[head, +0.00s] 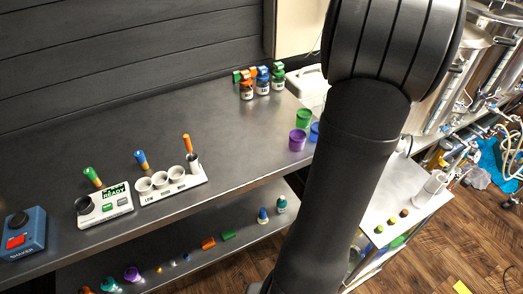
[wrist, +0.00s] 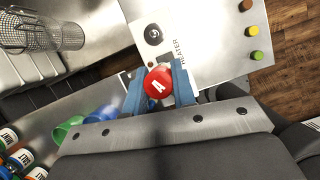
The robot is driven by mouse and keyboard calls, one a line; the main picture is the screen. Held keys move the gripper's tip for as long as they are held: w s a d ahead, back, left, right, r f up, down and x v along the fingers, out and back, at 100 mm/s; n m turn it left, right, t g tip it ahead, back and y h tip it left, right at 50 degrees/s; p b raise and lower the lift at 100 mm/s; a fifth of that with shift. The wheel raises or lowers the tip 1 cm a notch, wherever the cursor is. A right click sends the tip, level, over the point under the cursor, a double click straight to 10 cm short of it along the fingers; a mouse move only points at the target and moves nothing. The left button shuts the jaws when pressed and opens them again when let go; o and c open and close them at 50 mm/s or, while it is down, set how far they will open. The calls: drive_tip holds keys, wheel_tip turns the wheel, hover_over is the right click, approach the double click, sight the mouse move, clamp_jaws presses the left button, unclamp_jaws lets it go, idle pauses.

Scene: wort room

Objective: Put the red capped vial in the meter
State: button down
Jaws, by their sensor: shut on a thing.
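The red capped vial (wrist: 158,80) shows in the wrist view from above; its round red cap bears a white mark. My gripper (wrist: 160,90) is shut on it, one blue finger on each side. The vial's body is hidden under its cap. It is over or close to the white heater plate (wrist: 190,65); I cannot tell whether it touches it. In the head view my arm hides the gripper and the vial. The meter (head: 106,207), a white box with a green READY screen and a dark round part, stands at the left of the bench, far from the gripper.
A white cup holder (head: 172,192) stands right of the meter, and a blue box with a red button (head: 22,240) stands left. Purple (head: 297,140) and green (head: 304,118) cups and labelled bottles (head: 263,88) are at the bench's right. A wire basket (wrist: 40,35) is near the heater.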

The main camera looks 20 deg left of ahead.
drive_tip(key=a+r+n+t+y, duration=0.1)
drive_tip(key=a+n, duration=0.2)
drive_tip(key=a, duration=0.8)
drive_tip(key=a+r+n+y, duration=0.1)
drive_tip(key=a+r+n, duration=0.1)
drive_tip(key=a, duration=0.9)
drive_tip(key=s+a+r+n+y, duration=0.15)
drive_tip(key=s+a, duration=0.25)
drive_tip(key=a, duration=0.6)
drive_tip(key=s+a+r+n, duration=0.1)
drive_tip(key=s+a+n, duration=0.2)
drive_tip(key=a, duration=0.7)
drive_tip(key=s+a+r+n+y, duration=0.2)
drive_tip(key=s+a+n, duration=0.2)
drive_tip(key=s+a, duration=0.9)
drive_tip(key=n, duration=0.4)
hover_over(84, 199)
drive_tip(key=s+d, duration=0.1)
drive_tip(key=d, duration=0.1)
wheel_tip(84, 199, down, 5)
drive_tip(key=shift+s+a+f+y, duration=0.3)
drive_tip(key=shift+a+f+y, duration=0.05)
drive_tip(key=shift+a, duration=0.05)
drive_tip(key=shift+f, duration=1.8)
drive_tip(key=shift+f, duration=0.1)
